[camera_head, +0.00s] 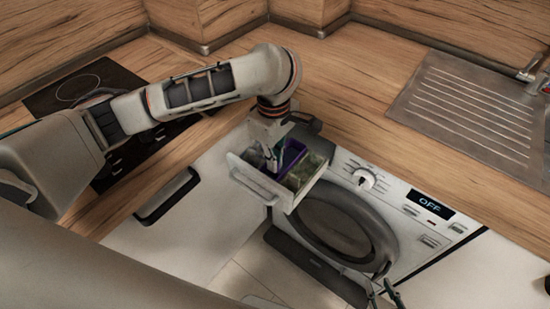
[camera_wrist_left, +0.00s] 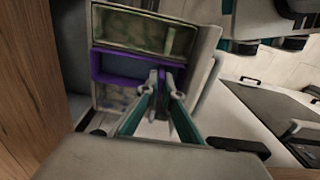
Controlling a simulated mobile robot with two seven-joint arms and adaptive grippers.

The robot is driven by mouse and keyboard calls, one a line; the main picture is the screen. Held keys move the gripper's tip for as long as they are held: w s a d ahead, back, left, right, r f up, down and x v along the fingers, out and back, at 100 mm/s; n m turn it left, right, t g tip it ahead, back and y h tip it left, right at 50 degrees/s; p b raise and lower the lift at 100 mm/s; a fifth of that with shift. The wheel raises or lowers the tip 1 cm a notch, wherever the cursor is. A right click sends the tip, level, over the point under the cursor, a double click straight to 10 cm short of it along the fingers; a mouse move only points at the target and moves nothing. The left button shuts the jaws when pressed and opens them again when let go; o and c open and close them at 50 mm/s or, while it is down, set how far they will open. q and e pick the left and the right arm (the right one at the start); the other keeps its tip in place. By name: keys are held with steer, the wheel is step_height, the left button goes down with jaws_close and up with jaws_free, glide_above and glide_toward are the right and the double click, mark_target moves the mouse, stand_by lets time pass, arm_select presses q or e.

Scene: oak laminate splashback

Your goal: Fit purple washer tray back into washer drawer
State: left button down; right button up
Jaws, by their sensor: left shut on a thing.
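The washer drawer (camera_head: 252,180) is pulled out of the washing machine at its upper left. The purple tray (camera_head: 293,155) sits in the drawer's middle compartment, and its purple rim also shows in the left wrist view (camera_wrist_left: 104,67). My left gripper (camera_head: 272,163) reaches down into the drawer from above. In the left wrist view, its fingers (camera_wrist_left: 163,84) are close together with a purple wall of the tray between them. The fingers hide part of the tray, and I cannot tell whether it is fully seated. My right gripper (camera_head: 386,292) is low at the bottom right, its fingers apart and empty.
The washing machine (camera_head: 405,202) has a round door, a dial and a display reading OFF. The wooden worktop (camera_head: 345,90) lies above it, with a metal sink drainer (camera_head: 470,110) at right and a dark hob (camera_head: 85,85) at left. A white cabinet front (camera_head: 190,215) adjoins the drawer.

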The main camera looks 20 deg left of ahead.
arm_select(q)
steer(key=shift+f+b, duration=0.35)
steer(key=shift+f, duration=0.15)
steer(key=c, duration=2.2)
jaws_free()
steer(key=shift+o, duration=0.2)
step_height(320, 180, up, 12)
